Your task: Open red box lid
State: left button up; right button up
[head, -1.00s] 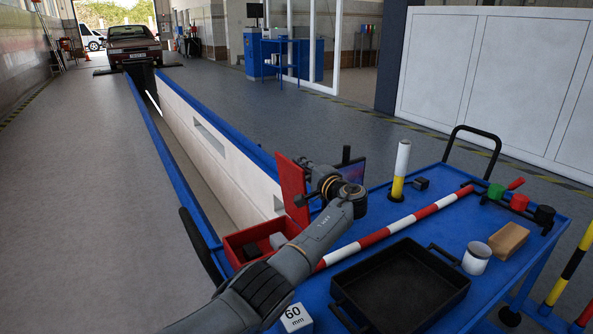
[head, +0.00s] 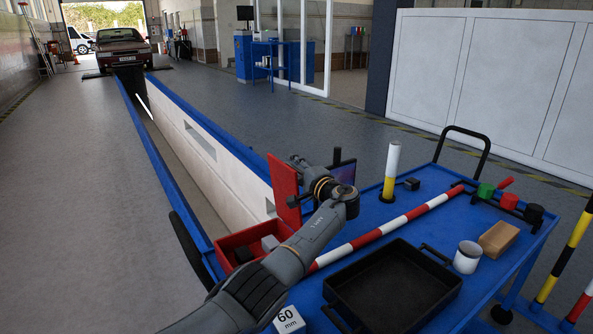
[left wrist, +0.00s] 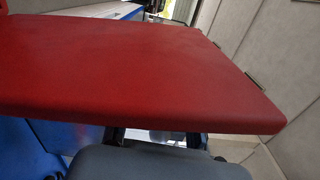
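The red box (head: 226,248) sits at the left end of the blue cart, with grey and dark pieces inside. Its red lid (head: 284,187) stands up at the box's back side, so the box is open at the top. My left gripper (head: 303,172) is beside the lid's right side, very close to it; I cannot tell whether they touch. In the left wrist view the lid (left wrist: 140,70) fills much of the picture and covers most of the fingers, so their opening is unclear. My left arm hides part of the box. My right gripper is not in view.
The blue cart (head: 395,213) also carries a black tray (head: 395,290), a red-white bar (head: 385,228), a white mug (head: 467,257), a tan block (head: 498,238), a yellow-white cylinder (head: 391,170) and a "60 mm" block (head: 289,320). A pit (head: 180,165) runs behind the cart's left end.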

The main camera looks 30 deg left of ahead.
pick_arm(q)
jog(key=v, duration=1.2)
